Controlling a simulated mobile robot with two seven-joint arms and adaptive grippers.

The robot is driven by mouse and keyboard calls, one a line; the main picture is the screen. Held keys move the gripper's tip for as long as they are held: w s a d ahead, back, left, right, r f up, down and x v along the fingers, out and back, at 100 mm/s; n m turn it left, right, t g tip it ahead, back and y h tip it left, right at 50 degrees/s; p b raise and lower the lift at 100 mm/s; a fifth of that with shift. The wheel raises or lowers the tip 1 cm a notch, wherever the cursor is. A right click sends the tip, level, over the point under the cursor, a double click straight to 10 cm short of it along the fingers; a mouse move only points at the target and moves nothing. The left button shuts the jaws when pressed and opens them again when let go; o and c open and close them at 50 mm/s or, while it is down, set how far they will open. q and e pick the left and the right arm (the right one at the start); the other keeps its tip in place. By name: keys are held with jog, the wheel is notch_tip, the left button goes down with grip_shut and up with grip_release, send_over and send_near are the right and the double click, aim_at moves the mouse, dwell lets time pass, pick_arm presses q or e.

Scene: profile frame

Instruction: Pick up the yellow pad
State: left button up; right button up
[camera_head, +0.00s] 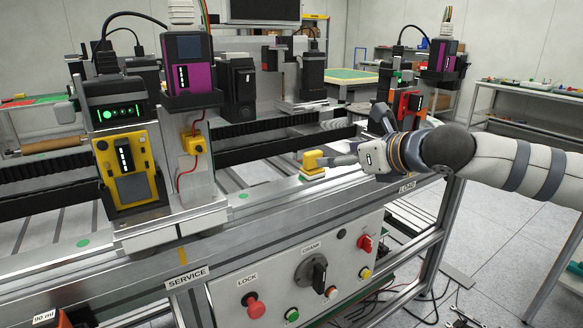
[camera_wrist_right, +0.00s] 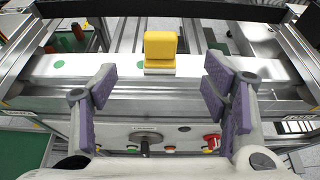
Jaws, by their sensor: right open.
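The yellow pad (camera_head: 313,160) is a small block on a pale base on the silver front rail of the machine, near the middle of the head view. In the right wrist view the yellow pad (camera_wrist_right: 161,46) stands upright at top centre, beyond the fingertips. My left gripper is in neither view.
The silver rail (camera_head: 250,198) runs along the machine's front. A yellow device (camera_head: 130,170) and a purple unit (camera_head: 187,62) stand to the left. Below is a control panel with a red lock knob (camera_head: 253,306) and a black crank knob (camera_head: 318,272). Loose cables lie on the floor.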

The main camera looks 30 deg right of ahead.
aim_at(313, 161)
jog(key=b+x, duration=0.1)
jog(key=x, duration=0.2)
jog(key=b+x, duration=0.1)
jog(key=x, duration=0.3)
jog(key=f+b+x, duration=0.1)
jog(key=b+x, duration=0.1)
jog(key=x, duration=0.2)
jog(key=shift+s+d, duration=0.1)
jog(key=shift+r, duration=0.25)
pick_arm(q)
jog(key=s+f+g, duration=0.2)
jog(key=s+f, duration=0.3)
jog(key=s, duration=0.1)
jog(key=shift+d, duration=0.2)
pick_arm(e)
jog(key=c, duration=1.4)
